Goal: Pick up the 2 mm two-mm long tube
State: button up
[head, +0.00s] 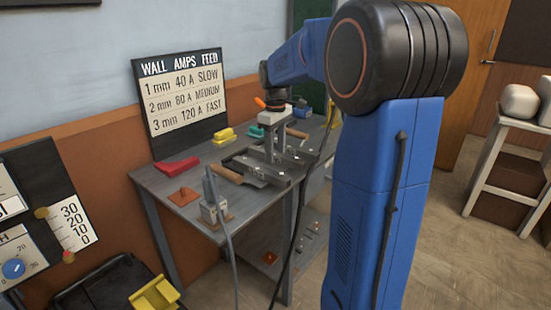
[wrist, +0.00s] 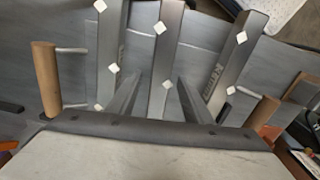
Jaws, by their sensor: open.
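Three grey square tubes lie side by side in the wrist view: a left tube (wrist: 111,45), a middle tube (wrist: 163,50) and a right tube (wrist: 232,65). They carry white diamond marks. The left and right tubes have small lettering that I cannot read, so I cannot tell which is the 2 mm one. My gripper (wrist: 159,78) is open and empty, its two fingers on either side of the middle tube's near part. I cannot tell its exact height. In the head view my gripper (head: 275,145) points down over the grey workbench (head: 160,180).
Wooden handles stand at the left (wrist: 45,78) and right (wrist: 263,112) of the tubes. On the bench are a red cloth-like piece (head: 176,167), yellow blocks (head: 223,136) and a grey device with a cable (head: 214,210). A sign (head: 182,92) stands behind.

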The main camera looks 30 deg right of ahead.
grip_shut()
